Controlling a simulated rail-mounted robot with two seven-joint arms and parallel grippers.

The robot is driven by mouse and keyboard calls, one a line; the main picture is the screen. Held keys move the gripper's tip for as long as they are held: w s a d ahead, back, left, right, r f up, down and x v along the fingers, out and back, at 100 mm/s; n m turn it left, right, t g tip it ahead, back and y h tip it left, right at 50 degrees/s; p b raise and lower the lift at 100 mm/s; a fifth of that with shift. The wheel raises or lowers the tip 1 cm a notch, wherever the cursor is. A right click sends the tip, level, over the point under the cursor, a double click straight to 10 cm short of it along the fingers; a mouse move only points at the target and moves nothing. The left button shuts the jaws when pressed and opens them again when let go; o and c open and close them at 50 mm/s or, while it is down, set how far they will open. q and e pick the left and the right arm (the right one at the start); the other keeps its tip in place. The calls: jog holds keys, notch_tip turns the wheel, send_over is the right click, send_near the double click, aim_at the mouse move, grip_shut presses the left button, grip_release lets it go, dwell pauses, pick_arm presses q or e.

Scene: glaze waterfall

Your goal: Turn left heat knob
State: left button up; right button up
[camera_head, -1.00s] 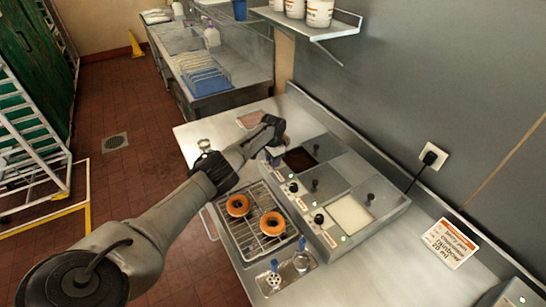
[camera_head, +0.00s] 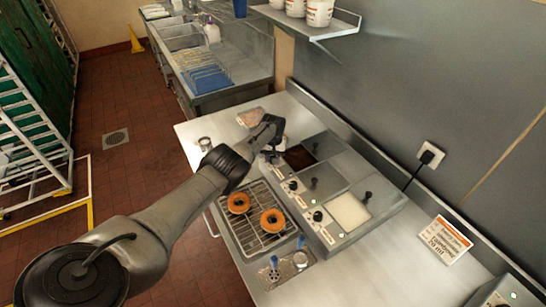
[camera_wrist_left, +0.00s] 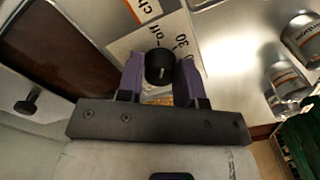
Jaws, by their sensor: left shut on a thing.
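The left heat knob (camera_wrist_left: 159,66) is round and black with a white pointer line. In the left wrist view it sits between the two purple fingers of my left gripper (camera_head: 271,156), which are shut on it. A white panel label with "off" and numbers lies around it. In the head view the gripper is over the left end of the glaze warmer's (camera_head: 333,235) front panel and hides this knob. The middle knob (camera_head: 293,185) and the right knob (camera_head: 317,216) stay visible. My right gripper is in neither view.
Lids with black handles cover part of the wells. Labelled tubs (camera_wrist_left: 292,88) stand near the gripper in the wrist view. The counter right of the warmer is mostly clear.

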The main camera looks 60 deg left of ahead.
pick_arm(q)
jog(key=shift+r+n, duration=0.1)
jog(key=shift+n, duration=1.2)
jog(key=o, duration=0.9)
notch_tip(320, 180, up, 7)
jog(key=p, duration=0.6)
jog(key=shift+r+p, duration=0.9)
jog(key=shift+r, duration=2.45)
